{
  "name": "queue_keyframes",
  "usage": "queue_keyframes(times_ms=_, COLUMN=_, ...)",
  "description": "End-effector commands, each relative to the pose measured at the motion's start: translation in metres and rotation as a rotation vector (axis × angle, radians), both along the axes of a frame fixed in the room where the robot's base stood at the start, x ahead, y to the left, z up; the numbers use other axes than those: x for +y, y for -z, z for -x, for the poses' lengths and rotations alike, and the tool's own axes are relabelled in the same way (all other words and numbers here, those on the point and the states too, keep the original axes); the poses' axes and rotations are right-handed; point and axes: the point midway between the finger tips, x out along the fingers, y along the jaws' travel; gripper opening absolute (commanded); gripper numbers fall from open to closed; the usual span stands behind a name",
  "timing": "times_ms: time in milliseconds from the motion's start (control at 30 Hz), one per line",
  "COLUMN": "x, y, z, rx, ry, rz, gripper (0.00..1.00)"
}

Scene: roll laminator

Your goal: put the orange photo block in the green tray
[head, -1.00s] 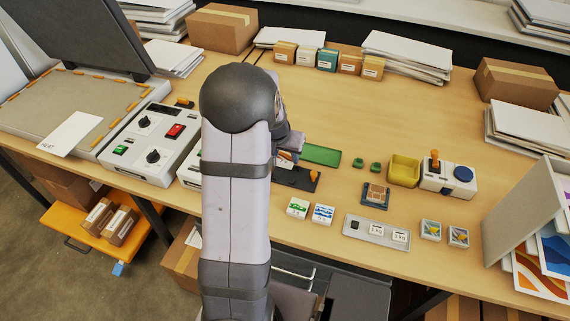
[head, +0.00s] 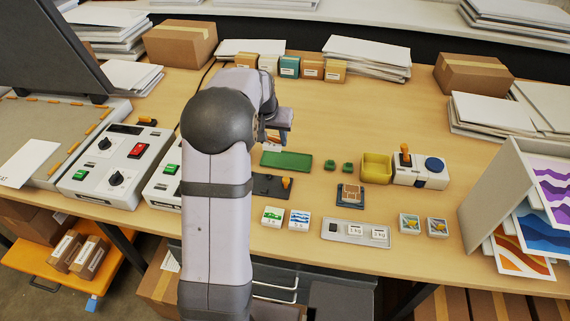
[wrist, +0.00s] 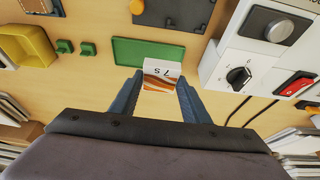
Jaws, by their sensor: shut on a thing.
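The orange photo block (wrist: 161,75) is a small white block with orange wavy stripes and a printed mark. In the wrist view it sits between the two fingers of my gripper (wrist: 160,88), which is shut on it. The green tray (head: 287,161) is a flat, empty rectangle on the table. In the wrist view the tray (wrist: 130,52) lies just beyond the block, which appears above the table.
A dark plate with an orange knob (head: 270,186) lies in front of the tray. Green (head: 272,216) and blue (head: 300,219) photo blocks stand nearer the front edge. Two small green pieces (head: 339,167) and a yellow bin (head: 376,168) are to the right. A control box (head: 165,185) is left.

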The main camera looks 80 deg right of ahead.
Motion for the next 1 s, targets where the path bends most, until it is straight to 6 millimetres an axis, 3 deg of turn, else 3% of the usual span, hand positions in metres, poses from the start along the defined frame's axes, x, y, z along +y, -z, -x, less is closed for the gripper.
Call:
queue_keyframes(times_ms=200, x=-0.031, y=0.002, z=0.023, rx=-0.006, ry=-0.002, rz=0.003, gripper=0.16)
queue_keyframes(times_ms=567, x=-0.041, y=0.002, z=0.033, rx=-0.008, ry=-0.011, rz=0.000, gripper=0.16)
queue_keyframes(times_ms=1000, x=-0.041, y=0.057, z=0.033, rx=-0.008, ry=-0.011, rz=0.000, gripper=0.16)
